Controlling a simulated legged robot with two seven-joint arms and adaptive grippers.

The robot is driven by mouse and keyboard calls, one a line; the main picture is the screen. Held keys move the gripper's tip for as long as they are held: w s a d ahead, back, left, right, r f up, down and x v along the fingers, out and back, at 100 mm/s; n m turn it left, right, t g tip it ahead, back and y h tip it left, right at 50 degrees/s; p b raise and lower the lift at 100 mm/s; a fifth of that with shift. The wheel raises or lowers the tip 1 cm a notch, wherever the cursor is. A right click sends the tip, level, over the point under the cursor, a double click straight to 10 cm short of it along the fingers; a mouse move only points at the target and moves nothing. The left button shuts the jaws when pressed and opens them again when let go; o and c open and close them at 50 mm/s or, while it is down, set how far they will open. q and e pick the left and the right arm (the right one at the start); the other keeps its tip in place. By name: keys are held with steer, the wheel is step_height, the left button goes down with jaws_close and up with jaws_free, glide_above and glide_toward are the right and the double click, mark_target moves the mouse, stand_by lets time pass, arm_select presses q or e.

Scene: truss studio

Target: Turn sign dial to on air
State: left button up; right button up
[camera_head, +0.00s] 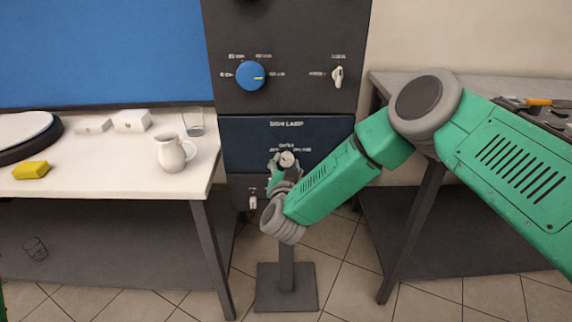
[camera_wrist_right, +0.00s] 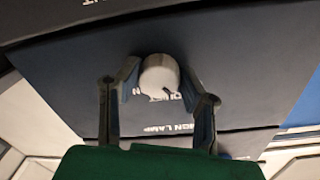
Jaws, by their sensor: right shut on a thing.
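The sign dial (camera_head: 287,159) is a small pale round knob on the dark blue panel marked SIGN LAMP (camera_head: 330,128). In the right wrist view the white dial (camera_wrist_right: 159,77) sits between the two fingers. My right gripper (camera_head: 283,163) reaches the panel from the front and is shut on the dial. In the right wrist view my right gripper (camera_wrist_right: 160,80) has a finger on each side of it. Lettering around the dial is partly hidden, so I cannot tell which mark it points to. My left gripper is out of view.
Above is a blue knob (camera_head: 251,75) and a white toggle switch (camera_head: 338,76). A small switch (camera_head: 253,201) sits below the sign panel. A grey bench (camera_head: 400,84) stands at right.

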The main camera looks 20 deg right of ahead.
steer(key=shift+d+r+m, duration=0.1)
steer(key=shift+m, duration=0.9)
steer(key=m, duration=0.2)
steer(key=shift+m+b, duration=0.3)
steer(key=m+b, duration=0.1)
steer(key=m, duration=0.2)
steer(key=shift+m, duration=0.3)
steer(key=m+b, duration=0.1)
steer(key=m, duration=0.3)
steer(key=shift+m+y+b, duration=0.4)
steer(key=shift+m+b, duration=0.75)
steer(key=shift+m, duration=0.85)
steer(key=shift+s+f, duration=0.1)
steer(key=shift+f, duration=0.1)
steer(key=o, duration=1.1)
steer(key=shift+o, duration=0.2)
steer(key=shift+d, duration=0.1)
steer(key=shift+r, duration=0.1)
